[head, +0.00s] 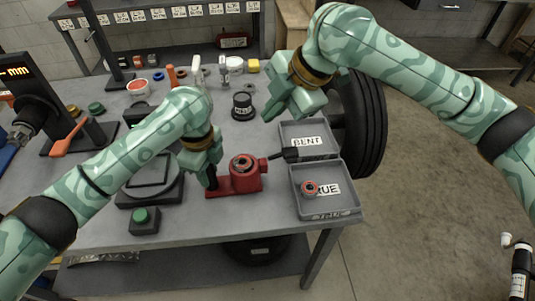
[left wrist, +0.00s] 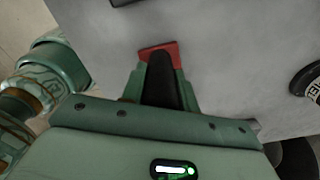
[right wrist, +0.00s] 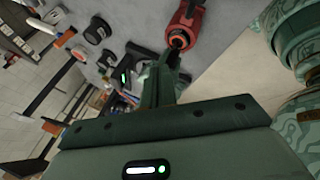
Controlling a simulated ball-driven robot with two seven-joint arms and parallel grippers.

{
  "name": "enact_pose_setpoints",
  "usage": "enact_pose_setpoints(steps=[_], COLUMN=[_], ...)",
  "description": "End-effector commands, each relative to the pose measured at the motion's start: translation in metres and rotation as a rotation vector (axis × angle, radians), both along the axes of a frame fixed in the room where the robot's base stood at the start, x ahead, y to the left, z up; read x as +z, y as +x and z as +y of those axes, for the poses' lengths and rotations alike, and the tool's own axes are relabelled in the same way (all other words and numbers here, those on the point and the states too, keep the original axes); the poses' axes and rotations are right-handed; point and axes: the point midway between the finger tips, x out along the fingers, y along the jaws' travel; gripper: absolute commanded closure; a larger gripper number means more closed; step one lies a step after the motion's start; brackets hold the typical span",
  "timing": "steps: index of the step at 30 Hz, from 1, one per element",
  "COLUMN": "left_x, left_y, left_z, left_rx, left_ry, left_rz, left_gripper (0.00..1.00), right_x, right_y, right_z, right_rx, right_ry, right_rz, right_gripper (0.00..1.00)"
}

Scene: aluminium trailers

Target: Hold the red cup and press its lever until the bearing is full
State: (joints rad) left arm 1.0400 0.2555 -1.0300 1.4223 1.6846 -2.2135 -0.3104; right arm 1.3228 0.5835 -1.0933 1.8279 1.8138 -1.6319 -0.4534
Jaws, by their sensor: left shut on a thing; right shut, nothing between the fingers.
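The red cup (head: 252,182) stands on the workbench in the head view, with a ring-shaped bearing (head: 242,163) seated in its top. Its lever (head: 287,155) sticks out to the right with a dark grip, reaching the trays' edge. My left gripper (head: 211,182) is shut on the left end of the cup's red base. A bit of that red base shows at the fingertips in the left wrist view (left wrist: 158,47). My right gripper (head: 270,113) is shut and empty, above and behind the cup, apart from the lever. The right wrist view shows the cup (right wrist: 186,22) beyond the fingertips.
A grey tray marked BENT (head: 326,151) and one marked TRUE (head: 347,207), holding another bearing (head: 309,188), stand right of the cup. A scale (head: 150,190) and green button box (head: 143,221) are at left. A tyre (head: 365,125) stands beyond the bench's right edge.

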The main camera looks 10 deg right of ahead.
Motion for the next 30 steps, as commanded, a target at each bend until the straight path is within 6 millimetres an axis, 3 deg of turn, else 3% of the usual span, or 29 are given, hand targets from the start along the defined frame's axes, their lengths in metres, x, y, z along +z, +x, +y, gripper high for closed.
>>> enact_pose_setpoints(steps=[13,30], left_x=[-0.001,-0.001], left_y=[0.000,0.000], left_z=[0.001,0.001], left_rx=[0.000,0.000], left_ry=[0.003,0.003], left_rz=[0.001,0.001], left_gripper=[0.99,0.99], right_x=[-0.004,-0.072], right_y=[0.000,0.000], right_z=[-0.001,-0.022], right_rx=[-0.001,-0.003], right_ry=[0.000,0.000], right_rz=[0.004,0.003], right_gripper=[1.00,1.00])
